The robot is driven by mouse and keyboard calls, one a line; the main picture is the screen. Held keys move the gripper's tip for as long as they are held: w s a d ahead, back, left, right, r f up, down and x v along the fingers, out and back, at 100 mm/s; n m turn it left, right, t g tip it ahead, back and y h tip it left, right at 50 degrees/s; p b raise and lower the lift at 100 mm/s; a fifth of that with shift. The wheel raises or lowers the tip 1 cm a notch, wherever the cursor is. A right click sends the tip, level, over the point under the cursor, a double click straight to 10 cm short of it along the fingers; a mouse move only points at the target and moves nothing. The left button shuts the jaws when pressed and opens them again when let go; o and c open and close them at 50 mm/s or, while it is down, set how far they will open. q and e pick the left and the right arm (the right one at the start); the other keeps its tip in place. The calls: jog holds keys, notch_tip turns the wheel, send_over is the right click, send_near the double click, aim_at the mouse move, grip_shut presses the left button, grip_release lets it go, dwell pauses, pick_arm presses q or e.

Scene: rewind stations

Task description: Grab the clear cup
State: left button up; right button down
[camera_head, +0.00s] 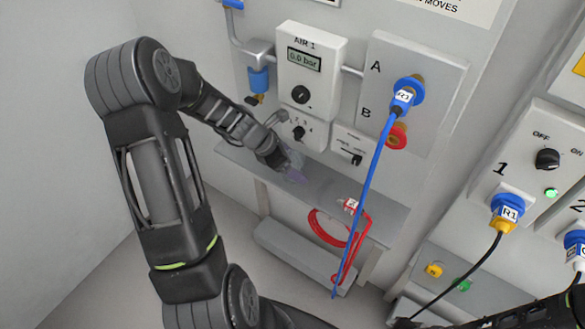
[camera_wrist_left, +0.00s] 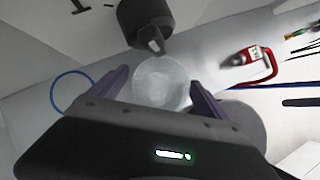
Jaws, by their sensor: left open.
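The clear cup (camera_wrist_left: 160,80) shows in the left wrist view as a pale, translucent round shape. It is between the two purple fingers of my left gripper (camera_wrist_left: 157,88), with the fingers apart on either side. I cannot tell whether either finger touches it. In the head view my left gripper (camera_head: 291,171) is over the grey shelf (camera_head: 330,192), below the AIR 1 unit. There the cup is too faint to make out clearly. A dark nozzle-like part (camera_wrist_left: 146,22) is just beyond the cup in the wrist view. My right gripper does not show.
The AIR 1 unit (camera_head: 311,70) and its small switch box (camera_head: 301,131) are close above my left gripper. A blue hose (camera_head: 367,200) hangs from the A/B panel (camera_head: 437,75). A coiled red hose (camera_head: 320,229) hangs at the shelf's right part.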

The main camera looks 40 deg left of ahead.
aim_at(302, 162)
pick_arm(q)
jog(key=c, duration=1.4)
jog(key=shift+r, duration=0.1)
jog(key=shift+r, duration=0.4)
notch_tip(302, 162, up, 3)
jog(key=shift+a+f, duration=0.1)
jog(key=shift+a, duration=0.05)
jog(key=shift+s+a+f+b, duration=0.1)
jog(key=shift+s+a+b, duration=0.45)
jog(key=shift+s+a, duration=1.5)
jog(key=shift+s+a+b, duration=0.5)
jog(key=shift+s+a, duration=0.6)
jog(key=shift+s, duration=1.9)
jog(key=shift+s+a+f+b, duration=0.1)
jog(key=shift+s+a+b, duration=0.45)
jog(key=shift+s+a, duration=1.5)
